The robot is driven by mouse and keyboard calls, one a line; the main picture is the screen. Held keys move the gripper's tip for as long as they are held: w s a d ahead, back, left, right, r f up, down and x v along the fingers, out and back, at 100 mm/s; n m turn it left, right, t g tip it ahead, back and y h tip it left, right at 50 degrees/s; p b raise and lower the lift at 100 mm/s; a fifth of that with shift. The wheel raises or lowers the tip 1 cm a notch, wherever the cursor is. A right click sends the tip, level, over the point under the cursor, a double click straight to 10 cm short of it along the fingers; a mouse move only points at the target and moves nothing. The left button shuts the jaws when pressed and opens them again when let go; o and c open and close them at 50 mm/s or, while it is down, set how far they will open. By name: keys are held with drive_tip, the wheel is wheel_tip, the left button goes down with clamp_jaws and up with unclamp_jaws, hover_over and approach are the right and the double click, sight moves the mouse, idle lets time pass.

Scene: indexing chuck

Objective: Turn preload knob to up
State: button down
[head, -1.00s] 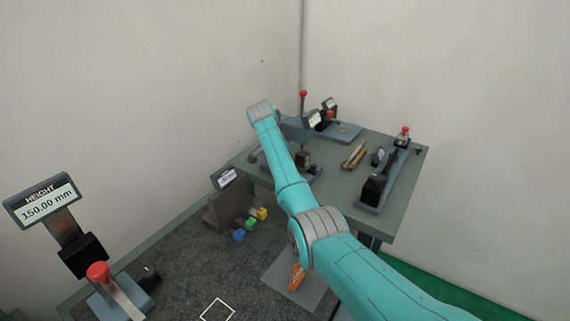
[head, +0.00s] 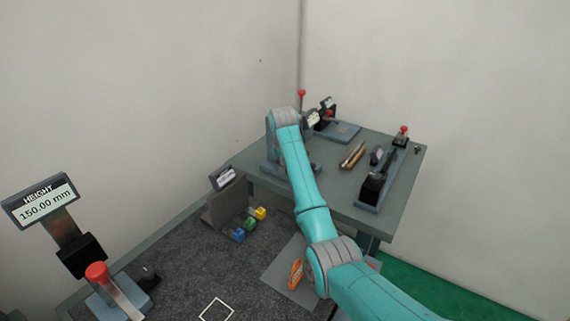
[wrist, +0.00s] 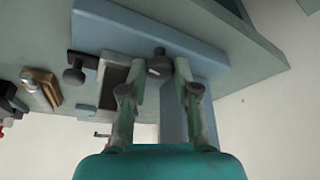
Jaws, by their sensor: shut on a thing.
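In the wrist view a small dark knob (wrist: 158,66) stands out from a blue-grey fixture (wrist: 205,62) between my fingertips. I take it to be the preload knob; no label on it can be read. My gripper (wrist: 160,73) has its two fingers on either side of this knob and is shut on it. The knob's pointing direction is not clear. A second dark knob (wrist: 76,70) sits to the left on the same fixture, apart from my fingers. In the head view my arm hides the gripper and the held knob.
Yellow, green and blue blocks (head: 250,223) lie on the dark surface nearby. A height display (head: 42,200) reads 150.00 mm at left.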

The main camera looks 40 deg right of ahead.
drive_tip(key=shift+f+n+y, duration=0.1)
drive_tip(key=shift+n+y, duration=0.2)
drive_tip(key=shift+n, duration=0.3)
drive_tip(key=c, duration=0.8)
unclamp_jaws()
drive_tip(key=shift+c, duration=0.2)
drive_tip(key=v, duration=1.2)
drive_tip(key=shift+s, duration=0.1)
